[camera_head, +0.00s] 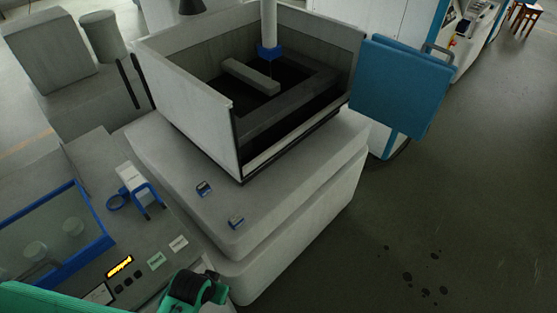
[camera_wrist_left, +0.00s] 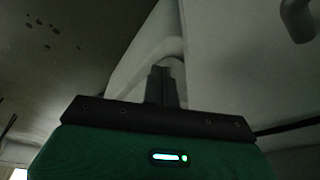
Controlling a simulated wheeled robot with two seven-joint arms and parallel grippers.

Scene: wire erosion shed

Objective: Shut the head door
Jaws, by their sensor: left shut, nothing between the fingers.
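A blue door panel (camera_head: 400,88) stands swung out at the right side of the machine's open work tank, away from its opening. A grey bar handle (camera_head: 437,52) is at its upper right edge. I take this panel to be the head door. My left gripper shows in the left wrist view (camera_wrist_left: 163,74), its dark fingers together and empty. In the head view only parts of my green and black left arm show at the bottom, well short of the door. My right gripper is in neither view.
The grey tank (camera_head: 190,100) sits on a pale machine base (camera_head: 300,185). A control panel (camera_head: 150,245) with buttons and a blue-framed window is at lower left. Open floor (camera_head: 450,200) with dark stains lies at right. A dark curved bar (camera_wrist_left: 298,18) shows in the wrist view.

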